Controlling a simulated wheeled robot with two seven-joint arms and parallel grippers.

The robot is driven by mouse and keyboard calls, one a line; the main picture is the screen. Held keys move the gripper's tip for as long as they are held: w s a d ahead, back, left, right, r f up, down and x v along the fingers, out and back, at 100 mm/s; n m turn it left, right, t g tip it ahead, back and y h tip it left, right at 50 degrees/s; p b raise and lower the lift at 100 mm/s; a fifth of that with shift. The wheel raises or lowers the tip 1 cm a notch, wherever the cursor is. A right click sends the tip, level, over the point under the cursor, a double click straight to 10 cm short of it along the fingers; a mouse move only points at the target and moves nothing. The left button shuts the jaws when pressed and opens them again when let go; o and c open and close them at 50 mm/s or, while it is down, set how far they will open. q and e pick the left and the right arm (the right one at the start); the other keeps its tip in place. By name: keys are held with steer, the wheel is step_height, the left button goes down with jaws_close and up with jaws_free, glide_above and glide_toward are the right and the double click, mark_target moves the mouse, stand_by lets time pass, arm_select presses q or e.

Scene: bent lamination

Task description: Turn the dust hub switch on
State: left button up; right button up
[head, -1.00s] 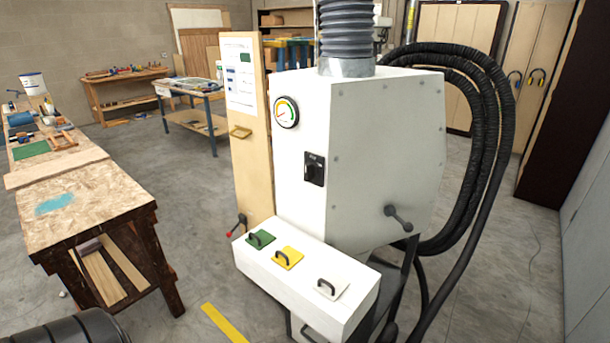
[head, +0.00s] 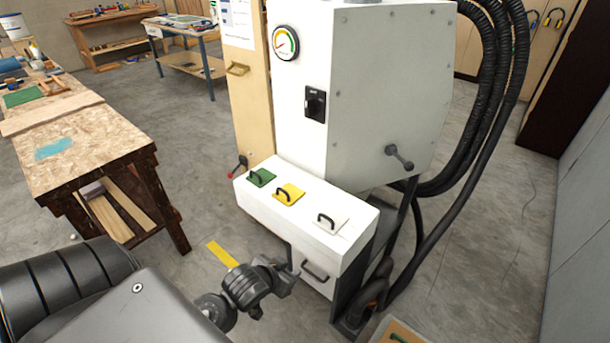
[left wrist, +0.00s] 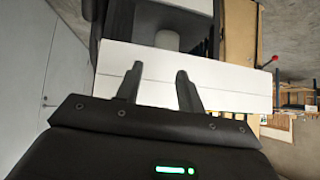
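The dust hub (head: 390,90) is a tall white cabinet in the middle of the head view. Its switch (head: 315,104) is a black rotary knob on a dark plate on the front face, below a round gauge (head: 285,43). My left gripper (head: 284,280) is low in front of the hub's white ledge box (head: 300,235), well below the switch. In the left wrist view its two fingers (left wrist: 158,88) are apart with nothing between them, and the white box (left wrist: 235,92) lies beyond them. The switch is not visible in that view. My right gripper is not in view.
Thick black hoses (head: 487,100) hang at right. A workbench (head: 80,150) is at left, with open floor between.

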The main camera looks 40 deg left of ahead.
arm_select(q)
steer(key=w+a+r+t, duration=0.2)
steer(key=w+r, duration=0.1)
steer(key=w, duration=0.1)
steer(key=w+a+r+t, duration=0.2)
steer(key=w+a+r, duration=0.1)
steer(key=w+r, duration=0.1)
steer(key=w+a+r+n+t, duration=0.1)
steer(key=w+a+r+t, duration=0.1)
steer(key=w+a+r, duration=0.1)
steer(key=shift+w+a+r+t+y, duration=0.15)
steer(key=shift+w+r, duration=0.2)
steer(key=shift+w, duration=0.1)
steer(key=shift+w+a+r+t+y, duration=0.1)
steer(key=shift+w+r+t+y, duration=0.05)
steer(key=shift+w+r, duration=0.25)
steer(key=w+a+r+t+h, duration=0.1)
steer(key=w+a+r+t, duration=0.35)
steer(key=r, duration=0.45)
steer(key=m+t+h, duration=0.2)
glide_toward(306, 106)
steer(key=p+x, duration=0.3)
steer(key=x, duration=0.5)
steer(key=shift+r, duration=0.25)
steer(key=shift+w+d+r+p, duration=0.15)
steer(key=shift+w+p, duration=0.15)
steer(key=shift+w, duration=0.4)
jaws_close()
